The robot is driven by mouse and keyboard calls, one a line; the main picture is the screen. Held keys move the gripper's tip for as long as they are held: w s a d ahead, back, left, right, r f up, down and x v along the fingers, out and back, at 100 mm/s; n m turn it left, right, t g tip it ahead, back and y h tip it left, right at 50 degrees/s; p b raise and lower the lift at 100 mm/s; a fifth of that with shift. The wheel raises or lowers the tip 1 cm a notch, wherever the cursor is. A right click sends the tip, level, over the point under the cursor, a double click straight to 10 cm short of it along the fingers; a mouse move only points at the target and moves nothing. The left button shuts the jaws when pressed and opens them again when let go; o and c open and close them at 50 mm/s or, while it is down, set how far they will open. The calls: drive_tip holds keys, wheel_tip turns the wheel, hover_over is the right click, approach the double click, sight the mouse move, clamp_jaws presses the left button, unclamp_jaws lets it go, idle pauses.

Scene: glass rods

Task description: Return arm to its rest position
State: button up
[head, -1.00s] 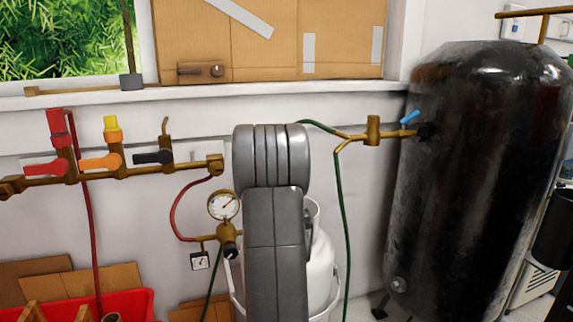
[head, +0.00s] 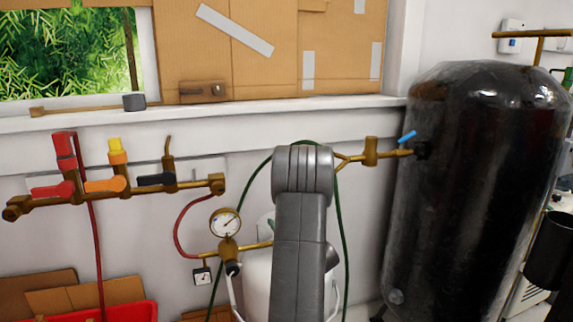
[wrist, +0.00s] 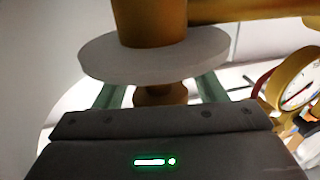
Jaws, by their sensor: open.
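My gripper (wrist: 159,92) shows in the wrist view as a dark body with a green light and two greenish fingers. The fingers are apart, on either side of a brass fitting (wrist: 160,93) under a pale round disc (wrist: 155,57). I cannot tell if they touch the fitting. In the head view my grey arm stands in the middle, folded up in front of the white gas bottle (head: 257,285), and it hides most of my gripper.
A brass pressure gauge (head: 225,223) is left of my arm. A valve manifold (head: 125,190) with red, orange and black handles is on the wall. A large black tank (head: 475,190) stands right. A green hose (head: 343,245) passes close behind my arm. A red bin (head: 140,311) is lower left.

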drive_tip(key=shift+s+a+r+n+g+y+p, duration=0.1)
drive_tip(key=shift+n+g+y+p, duration=0.9)
drive_tip(key=shift+y, duration=0.25)
drive_tip(key=shift+s+a+n+g+y+p, duration=0.1)
drive_tip(key=shift+n+g+y+p, duration=0.7)
drive_tip(key=shift+n+g+y, duration=0.4)
drive_tip(key=p+v, duration=0.1)
drive_tip(key=v, duration=1.1)
drive_tip(key=shift+d, duration=0.2)
drive_tip(key=shift+s, duration=0.1)
